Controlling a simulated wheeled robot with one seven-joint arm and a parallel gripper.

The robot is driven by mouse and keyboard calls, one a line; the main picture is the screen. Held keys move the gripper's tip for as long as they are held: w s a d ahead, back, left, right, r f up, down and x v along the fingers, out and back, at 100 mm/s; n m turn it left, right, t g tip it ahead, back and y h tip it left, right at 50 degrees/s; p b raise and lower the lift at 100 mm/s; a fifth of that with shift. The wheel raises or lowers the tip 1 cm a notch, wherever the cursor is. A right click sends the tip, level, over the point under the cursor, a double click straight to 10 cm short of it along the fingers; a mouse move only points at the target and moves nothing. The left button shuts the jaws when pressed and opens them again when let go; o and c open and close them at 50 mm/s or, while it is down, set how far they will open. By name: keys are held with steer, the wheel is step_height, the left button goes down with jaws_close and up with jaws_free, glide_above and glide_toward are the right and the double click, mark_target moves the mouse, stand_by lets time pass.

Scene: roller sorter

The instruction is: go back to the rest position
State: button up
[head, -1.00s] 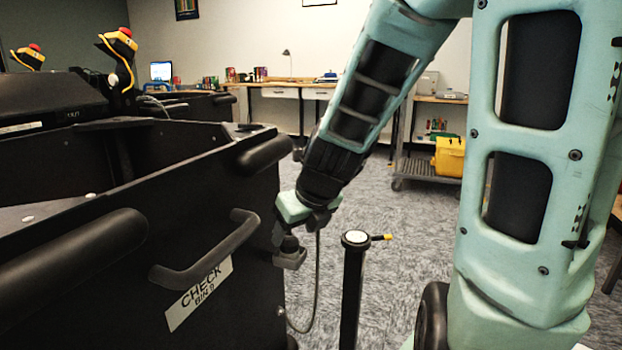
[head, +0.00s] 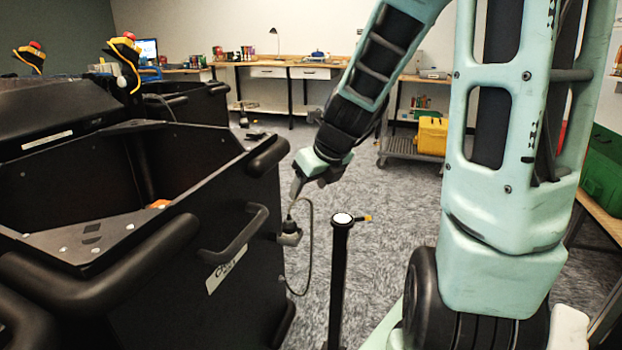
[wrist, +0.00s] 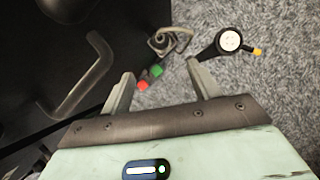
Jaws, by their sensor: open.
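My gripper (head: 296,188) is at the end of my teal arm, beside the near corner of the black bin. In the wrist view my gripper (wrist: 160,82) shows two grey fingers spread apart with nothing held between them. A grey plug-like fitting (head: 290,236) with a dark cable sits on the bin's side, just below the fingers. It also shows in the wrist view (wrist: 162,42), beyond the fingertips. A small red block and a green one (wrist: 156,71) show near it. Whether the fingertips touch the fitting is hard to tell, but they appear apart.
The black bin (head: 262,165), with a handle and white label (head: 226,268), fills the left. A black post (head: 338,285) with a white top and yellow lever stands close by on the right. A cart with a yellow case (head: 432,136) stands behind. Carpet between is clear.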

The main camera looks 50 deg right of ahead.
stand_by(0.5)
steer(key=s+a+f+n+g+y, duration=0.1)
steer(key=s+a+n+g+y, duration=0.1)
steer(key=a+n, duration=0.9)
steer(key=s+a+f+n+g+y, duration=0.1)
steer(key=s+a+n, duration=0.1)
steer(key=a+n, duration=0.85)
steer(key=s+a+f+n+g+h, duration=0.15)
steer(key=s+a+n, duration=0.45)
steer(key=n, duration=0.6)
steer(key=s+a+n+g, duration=0.2)
steer(key=s+a+n, duration=0.2)
steer(key=s+n, duration=0.6)
step_height(320, 180, up, 20)
steer(key=w+n+p, duration=0.1)
steer(key=p, duration=1.8)
steer(key=shift+w+r+p, duration=0.15)
steer(key=shift+w+p, duration=0.25)
